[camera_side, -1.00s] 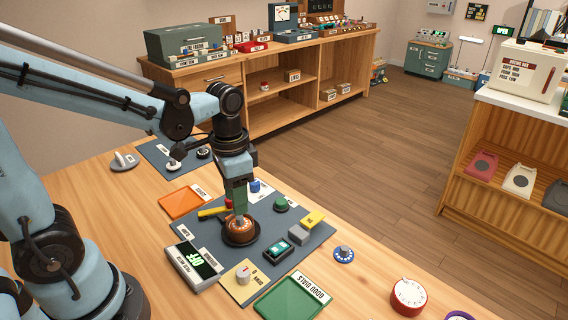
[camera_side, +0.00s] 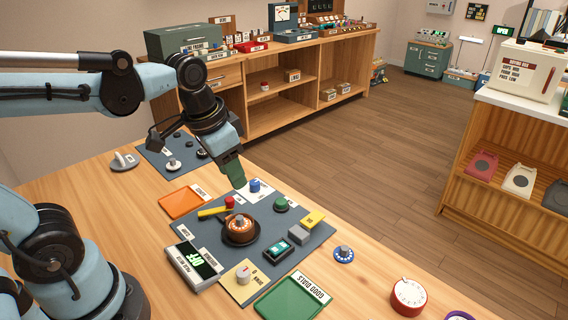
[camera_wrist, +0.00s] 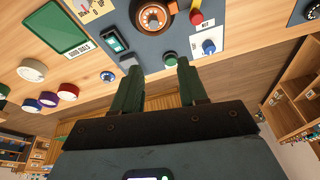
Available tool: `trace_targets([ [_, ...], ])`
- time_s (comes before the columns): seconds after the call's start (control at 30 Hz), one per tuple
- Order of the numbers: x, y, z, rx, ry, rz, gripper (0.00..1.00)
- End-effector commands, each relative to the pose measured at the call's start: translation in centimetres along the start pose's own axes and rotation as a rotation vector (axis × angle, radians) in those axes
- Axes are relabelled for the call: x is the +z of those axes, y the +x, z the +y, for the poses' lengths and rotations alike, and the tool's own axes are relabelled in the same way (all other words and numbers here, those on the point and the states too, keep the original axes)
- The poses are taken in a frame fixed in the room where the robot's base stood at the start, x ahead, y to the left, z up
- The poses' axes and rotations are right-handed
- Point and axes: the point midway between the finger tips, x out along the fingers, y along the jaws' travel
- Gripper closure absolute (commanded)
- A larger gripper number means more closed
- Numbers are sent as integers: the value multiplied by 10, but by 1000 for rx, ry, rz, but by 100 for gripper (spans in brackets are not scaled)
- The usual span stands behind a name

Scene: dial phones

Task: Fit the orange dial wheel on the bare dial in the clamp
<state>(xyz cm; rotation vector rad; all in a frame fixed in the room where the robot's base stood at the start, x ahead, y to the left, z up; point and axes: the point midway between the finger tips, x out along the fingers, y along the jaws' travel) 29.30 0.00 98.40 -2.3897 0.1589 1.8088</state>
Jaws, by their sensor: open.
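The orange dial wheel (camera_side: 240,228) sits on the dark round dial base in the middle of the grey mat, looking level; whether it is fully seated I cannot tell. It also shows at the top of the wrist view (camera_wrist: 153,17). The clamp and bare dial are mostly hidden under the wheel. My gripper (camera_side: 237,184) is above and behind the wheel, tilted, clear of it. In the wrist view my gripper (camera_wrist: 156,68) has its two green fingers wide apart with nothing between them.
On the mat (camera_side: 212,225) stand a red knob (camera_side: 230,203), a green button (camera_side: 281,205) and a blue knob (camera_side: 254,186). A green tray (camera_side: 262,307) lies in front, an orange tray (camera_side: 184,202) at left. A display box (camera_side: 193,265) stands front left. Loose dials lie at right.

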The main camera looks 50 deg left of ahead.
Motion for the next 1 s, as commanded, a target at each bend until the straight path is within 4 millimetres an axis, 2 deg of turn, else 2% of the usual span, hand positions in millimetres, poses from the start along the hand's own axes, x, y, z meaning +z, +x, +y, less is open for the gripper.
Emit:
trace_targets([
  [0.2,7,10,2,-28,-126,248,58],
  [0.33,8,13,2,-30,-164,325,58],
  [1.0,7,13,2,-30,-174,345,58],
])
